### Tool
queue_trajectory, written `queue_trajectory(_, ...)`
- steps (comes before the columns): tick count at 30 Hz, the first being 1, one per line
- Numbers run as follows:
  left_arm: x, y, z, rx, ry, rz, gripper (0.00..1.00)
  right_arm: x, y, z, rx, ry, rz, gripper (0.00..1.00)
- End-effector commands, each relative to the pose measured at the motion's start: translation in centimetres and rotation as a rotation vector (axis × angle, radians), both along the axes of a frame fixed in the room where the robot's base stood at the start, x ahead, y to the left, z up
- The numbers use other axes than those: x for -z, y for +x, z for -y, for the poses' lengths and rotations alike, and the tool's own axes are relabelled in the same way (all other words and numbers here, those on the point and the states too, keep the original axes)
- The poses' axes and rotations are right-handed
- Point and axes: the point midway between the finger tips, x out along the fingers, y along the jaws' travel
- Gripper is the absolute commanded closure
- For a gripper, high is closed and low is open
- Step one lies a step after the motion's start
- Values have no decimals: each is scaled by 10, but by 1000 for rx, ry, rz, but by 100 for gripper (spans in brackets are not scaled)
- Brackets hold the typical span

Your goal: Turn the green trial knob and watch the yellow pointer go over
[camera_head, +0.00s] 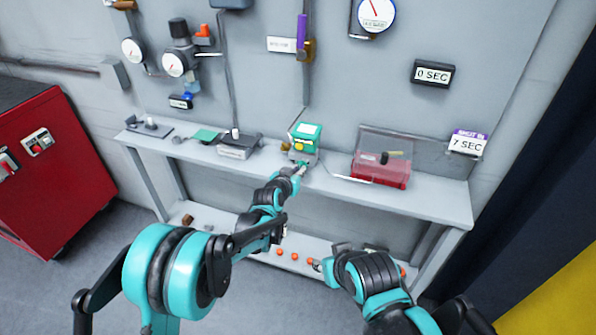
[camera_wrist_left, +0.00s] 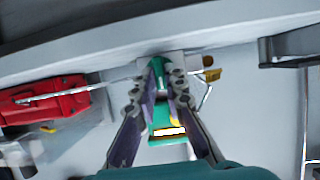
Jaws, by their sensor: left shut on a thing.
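The valve actuator (camera_head: 309,130) is a green box with a white label on top. It stands at the back of the grey bench, against the wall. A small yellow part (camera_head: 299,147), probably the pointer, shows on it; which way it points is too small to tell. My left gripper (camera_head: 300,168) reaches the front of the actuator. In the left wrist view its fingertips (camera_wrist_left: 157,82) are shut on the green knob (camera_wrist_left: 158,66), which they partly cover. The actuator's green body (camera_wrist_left: 167,138) shows between the fingers. My right gripper (camera_head: 328,265) hangs low in front of the bench; its jaws are unclear.
A red box with a clear raised lid (camera_head: 381,172) stands on the bench (camera_head: 440,203) to the right. A grey device (camera_head: 240,148) stands left. Signs reading "0 SEC" (camera_head: 432,74) and "7 SEC" (camera_head: 467,145) hang right. A red cabinet (camera_head: 70,180) is at far left.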

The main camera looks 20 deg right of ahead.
Motion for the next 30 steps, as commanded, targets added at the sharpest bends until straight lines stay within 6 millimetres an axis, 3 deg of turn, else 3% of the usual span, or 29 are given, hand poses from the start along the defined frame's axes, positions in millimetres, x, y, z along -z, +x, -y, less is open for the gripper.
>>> queue_trajectory(3,1,0,0,0,-1,-3,100,0,0,0,0,0,0,65)
queue_trajectory(4,1,0,0,0,-1,-3,86,0,0,0,0,0,0,65)
queue_trajectory(5,1,0,0,0,-1,-3,80,0,0,0,0,0,0,65)
queue_trajectory(17,-3,-6,-4,0,0,-1,80,0,0,0,0,0,0,65)
queue_trajectory(30,-35,-73,-50,-1,-1,-2,80,0,0,0,0,0,0,65)
